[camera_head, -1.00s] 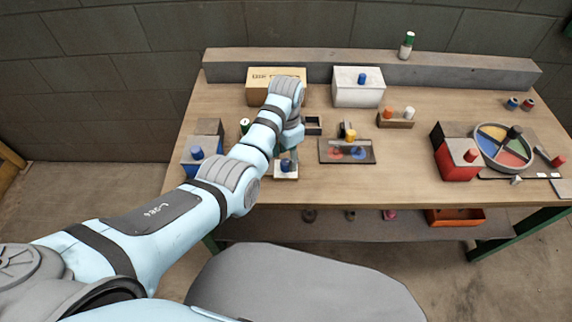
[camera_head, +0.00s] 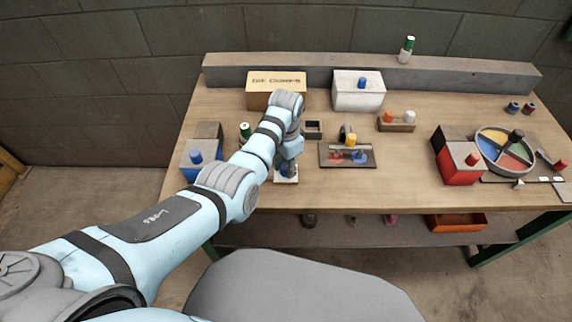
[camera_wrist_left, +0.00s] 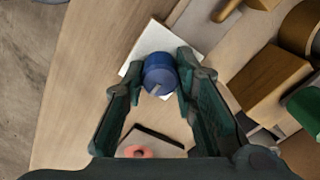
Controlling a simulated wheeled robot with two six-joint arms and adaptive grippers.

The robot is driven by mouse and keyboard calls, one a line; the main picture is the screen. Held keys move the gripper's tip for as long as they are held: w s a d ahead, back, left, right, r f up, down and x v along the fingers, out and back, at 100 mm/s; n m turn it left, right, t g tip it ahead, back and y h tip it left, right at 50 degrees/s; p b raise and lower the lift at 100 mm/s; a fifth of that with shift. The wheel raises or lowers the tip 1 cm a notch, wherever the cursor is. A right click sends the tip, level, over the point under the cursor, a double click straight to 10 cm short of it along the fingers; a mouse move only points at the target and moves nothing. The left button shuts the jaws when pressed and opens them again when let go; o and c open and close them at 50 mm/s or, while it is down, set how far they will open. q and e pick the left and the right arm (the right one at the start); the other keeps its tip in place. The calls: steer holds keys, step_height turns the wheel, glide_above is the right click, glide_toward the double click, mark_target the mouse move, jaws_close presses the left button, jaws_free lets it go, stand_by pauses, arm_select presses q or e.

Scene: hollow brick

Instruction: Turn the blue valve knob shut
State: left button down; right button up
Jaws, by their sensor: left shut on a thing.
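The blue valve knob (camera_wrist_left: 160,74) sits on a white square base plate (camera_wrist_left: 153,40) near the table's front edge. In the left wrist view it is a round blue knob with a grey mark on its top. My left gripper (camera_wrist_left: 158,72) is shut on the knob, with a dark green finger on each side of it. In the head view my left gripper (camera_head: 287,168) is over the white plate (camera_head: 286,180) and mostly hides the knob. My right gripper is not in view.
A blue box (camera_head: 199,166) with a blue knob stands left of my forearm. A dark tray (camera_head: 346,155) with red and blue pieces lies to the right. A cardboard box (camera_head: 262,98) and a white box (camera_head: 358,97) stand behind. The table's front middle right is clear.

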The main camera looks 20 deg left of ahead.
arm_select(q)
steer(key=n+p, duration=0.2)
steer(key=n, duration=0.1)
steer(key=shift+r+n, duration=0.1)
steer(key=shift+n, duration=0.2)
steer(key=n+p, duration=0.1)
steer(key=n, duration=0.2)
steer(key=shift+n, duration=0.3)
steer(key=n, duration=0.5)
steer(key=shift+a+p, duration=0.1)
steer(key=shift+p, duration=0.25)
steer(key=n, duration=0.5)
steer(key=shift+n, duration=0.4)
steer(key=c, duration=1.3)
jaws_free()
